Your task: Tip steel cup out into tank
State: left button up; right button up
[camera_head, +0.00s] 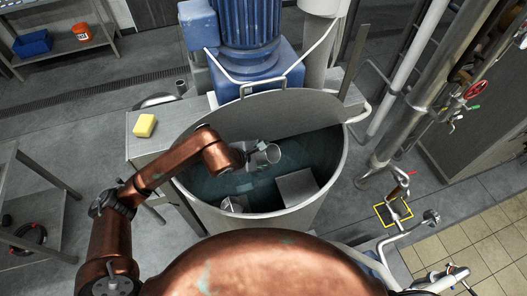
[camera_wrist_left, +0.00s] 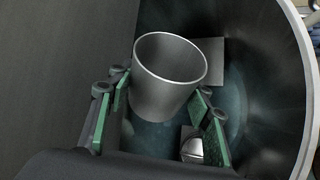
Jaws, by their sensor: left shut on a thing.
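My left gripper (camera_head: 258,152) reaches into the mouth of the steel tank (camera_head: 337,187) and is shut on the steel cup (camera_head: 269,154). The cup is tilted in the head view, its mouth towards the right. In the left wrist view the cup (camera_wrist_left: 168,85) sits between the green-padded fingers of the gripper (camera_wrist_left: 161,97). Its visible inside is plain grey, and I see no contents or stream; its bottom is partly hidden. Dark teal liquid (camera_head: 213,188) shows in the tank beneath it. My right gripper is out of view.
A half lid (camera_head: 268,118) stands along the tank's back, before the blue motor (camera_head: 248,25). Box-like metal parts (camera_head: 296,186) are inside the tank. A yellow sponge (camera_head: 145,125) lies on a side table (camera_head: 150,149) at left. Pipes (camera_head: 415,60) stand at right.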

pick_arm(q)
jog(key=shift+f+n+g+h, duration=0.3)
jog(key=shift+f+n+h, duration=0.1)
jog(key=shift+h, duration=0.1)
jog(key=h+b, duration=0.1)
jog(key=n+h+b, duration=0.1)
jog(key=b, duration=0.1)
jog(key=g+h+b, duration=0.1)
jog(key=shift+s+d+f+n, duration=0.15)
jog(key=shift+d+f+n, duration=0.1)
jog(key=shift+d+n, duration=0.1)
jog(key=b, duration=0.2)
jog(key=h+b, duration=0.1)
jog(key=b, duration=0.1)
jog(key=shift+s+d+f+n+h, duration=0.1)
jog(key=shift+d+f+n+h, duration=0.2)
jog(key=shift+n, duration=0.05)
jog(key=shift+s+d+n+h+b, duration=0.15)
jog(key=shift+n+h+b, duration=0.2)
jog(key=shift+b, duration=0.5)
jog(key=shift+r+g, duration=0.1)
jog(key=shift+g, duration=0.2)
jog(key=shift+h, duration=0.25)
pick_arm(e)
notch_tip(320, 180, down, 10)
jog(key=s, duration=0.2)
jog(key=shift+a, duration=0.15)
pick_arm(q)
jog(key=shift+r, duration=0.1)
